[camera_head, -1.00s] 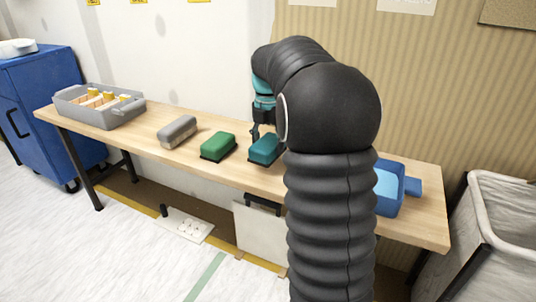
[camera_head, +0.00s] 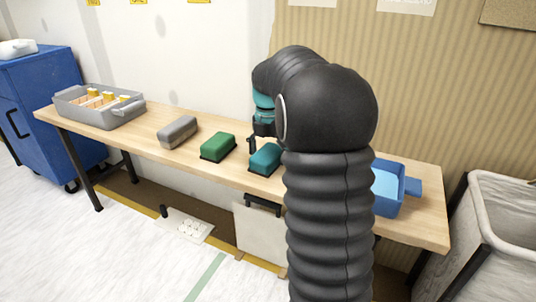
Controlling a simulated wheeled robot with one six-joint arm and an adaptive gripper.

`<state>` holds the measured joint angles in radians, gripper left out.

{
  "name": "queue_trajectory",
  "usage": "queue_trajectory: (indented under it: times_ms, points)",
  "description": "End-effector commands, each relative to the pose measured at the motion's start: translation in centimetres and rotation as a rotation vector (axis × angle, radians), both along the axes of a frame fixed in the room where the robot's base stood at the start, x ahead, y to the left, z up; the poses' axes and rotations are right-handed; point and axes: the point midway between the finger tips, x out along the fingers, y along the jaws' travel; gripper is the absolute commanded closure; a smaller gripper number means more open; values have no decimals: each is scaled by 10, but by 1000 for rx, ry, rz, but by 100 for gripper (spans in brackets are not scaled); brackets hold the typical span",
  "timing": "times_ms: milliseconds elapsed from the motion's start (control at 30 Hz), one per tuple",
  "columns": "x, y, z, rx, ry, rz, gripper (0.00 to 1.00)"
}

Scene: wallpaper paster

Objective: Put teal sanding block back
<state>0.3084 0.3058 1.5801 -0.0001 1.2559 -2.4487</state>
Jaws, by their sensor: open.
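The teal sanding block (camera_head: 265,158) sits on the wooden table (camera_head: 151,125), right of the green block, its right end partly hidden by my arm. My gripper (camera_head: 258,143) is just above and behind the teal block, mostly hidden by my arm. One dark finger shows at the block's far left side. The gripper is open; whether a finger touches the block cannot be seen.
A green block (camera_head: 218,146) and a grey block (camera_head: 177,132) stand in a row to the left. A grey bin (camera_head: 75,117) with rollers is at the table's left end. A blue tray (camera_head: 391,207) is at the right, partly behind my arm. Wall behind.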

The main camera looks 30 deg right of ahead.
Motion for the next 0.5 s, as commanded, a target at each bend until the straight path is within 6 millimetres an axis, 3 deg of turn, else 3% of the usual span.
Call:
queue_trajectory:
  times_ms: [133,500]
  points:
    - [0,0,-8,0,0,0,7]
    - [9,2,75,-1,-4,0,7]
